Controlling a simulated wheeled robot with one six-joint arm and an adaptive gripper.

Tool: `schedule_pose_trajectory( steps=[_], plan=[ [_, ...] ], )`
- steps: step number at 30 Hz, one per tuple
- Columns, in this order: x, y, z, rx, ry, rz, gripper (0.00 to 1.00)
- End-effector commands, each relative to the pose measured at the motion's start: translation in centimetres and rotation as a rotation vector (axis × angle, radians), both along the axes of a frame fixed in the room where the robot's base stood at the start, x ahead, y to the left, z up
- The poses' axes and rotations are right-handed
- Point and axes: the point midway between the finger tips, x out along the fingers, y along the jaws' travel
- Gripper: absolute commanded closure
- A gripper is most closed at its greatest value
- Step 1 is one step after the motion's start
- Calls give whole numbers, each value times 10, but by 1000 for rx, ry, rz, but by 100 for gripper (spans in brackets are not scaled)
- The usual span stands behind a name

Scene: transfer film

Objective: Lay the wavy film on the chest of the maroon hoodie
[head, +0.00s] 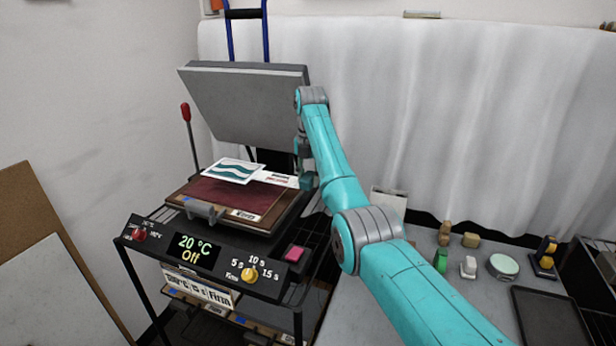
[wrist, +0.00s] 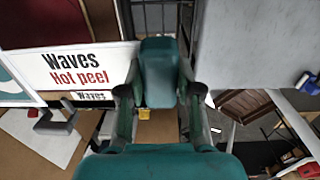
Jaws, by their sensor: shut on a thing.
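The wavy film (head: 235,171) is a white sheet with teal waves. In the head view it lies across the far part of the maroon hoodie (head: 222,197), which is spread flat on the press's lower plate. A gap between film and cloth cannot be told. The film's white label strip (wrist: 85,68), reading "Waves Hot peel", reaches right toward my gripper (wrist: 158,72). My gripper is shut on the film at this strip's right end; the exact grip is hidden. In the head view my gripper (head: 307,181) is at the press's right side, partly hidden by my arm.
The press's upper plate (head: 245,100) is tilted open above the hoodie. A red-knobbed lever (head: 187,125) stands at its left. The display (head: 193,250) reads 20 °C, Off. A grey table (head: 440,300) at right holds several small items and a dark tray (head: 550,318).

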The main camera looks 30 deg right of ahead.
Motion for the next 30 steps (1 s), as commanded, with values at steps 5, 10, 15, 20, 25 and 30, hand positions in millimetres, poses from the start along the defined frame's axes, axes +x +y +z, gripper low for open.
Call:
schedule_pose_trajectory(
  steps=[5,10,15,20,25,30],
  plan=[
    [0,0,-11,-1,1,0,100],
    [0,0,-27,0,3,0,100],
    [0,0,-44,0,1,0,100],
    [0,0,-54,-1,1,0,100],
    [0,0,-57,-1,-1,0,100],
    [0,0,-58,0,0,0,100]
  ],
)
